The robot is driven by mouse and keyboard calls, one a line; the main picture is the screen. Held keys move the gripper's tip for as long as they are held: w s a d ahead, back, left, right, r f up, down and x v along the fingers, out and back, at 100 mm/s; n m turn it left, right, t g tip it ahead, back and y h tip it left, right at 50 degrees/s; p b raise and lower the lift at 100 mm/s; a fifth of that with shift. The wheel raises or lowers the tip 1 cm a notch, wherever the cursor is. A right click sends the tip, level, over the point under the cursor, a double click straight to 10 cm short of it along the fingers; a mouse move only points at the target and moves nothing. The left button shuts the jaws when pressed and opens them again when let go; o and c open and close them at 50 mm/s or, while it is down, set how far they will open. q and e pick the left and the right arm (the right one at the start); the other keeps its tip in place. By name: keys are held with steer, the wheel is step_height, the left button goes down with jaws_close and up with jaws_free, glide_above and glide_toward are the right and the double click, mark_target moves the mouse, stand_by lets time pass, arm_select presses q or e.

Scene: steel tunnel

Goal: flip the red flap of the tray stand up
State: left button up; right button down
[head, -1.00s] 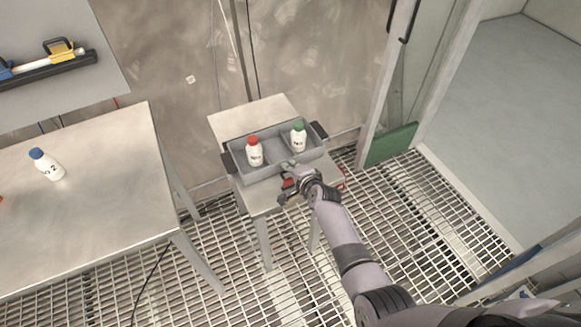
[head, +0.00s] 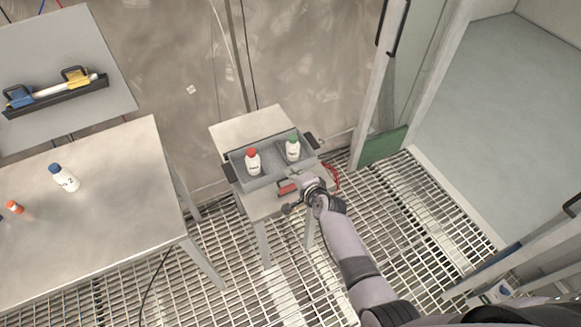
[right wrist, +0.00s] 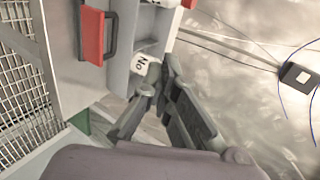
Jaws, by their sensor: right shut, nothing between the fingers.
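The tray stand (head: 238,132) is a small metal table carrying a grey tray (head: 262,181). Red parts show at its near side, on both sides of my right gripper (head: 293,190). The red flap (head: 287,188) is partly hidden by the gripper in the head view. In the right wrist view the red flap (right wrist: 92,36) is a flat panel beside a dark handle. I cannot tell its exact tilt. My right gripper (right wrist: 153,88) is shut and empty, close to the tray's near side. Whether it touches the flap is unclear. My left gripper is out of view.
A red-capped bottle (head: 252,162) and a green-capped bottle (head: 292,148) stand in the tray. A metal table (head: 110,210) at left holds a blue-capped bottle (head: 64,178) and an orange item (head: 14,207).

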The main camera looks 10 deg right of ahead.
arm_select(q)
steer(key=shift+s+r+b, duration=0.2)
steer(key=shift+b, duration=0.1)
arm_select(e)
steer(key=shift+s+d+r, duration=0.15)
steer(key=shift+s+r, duration=0.3)
steer(key=shift+r, duration=0.2)
steer(key=shift+s+d+r, duration=0.15)
steer(key=shift+s+r, duration=0.3)
steer(key=shift+r, duration=0.15)
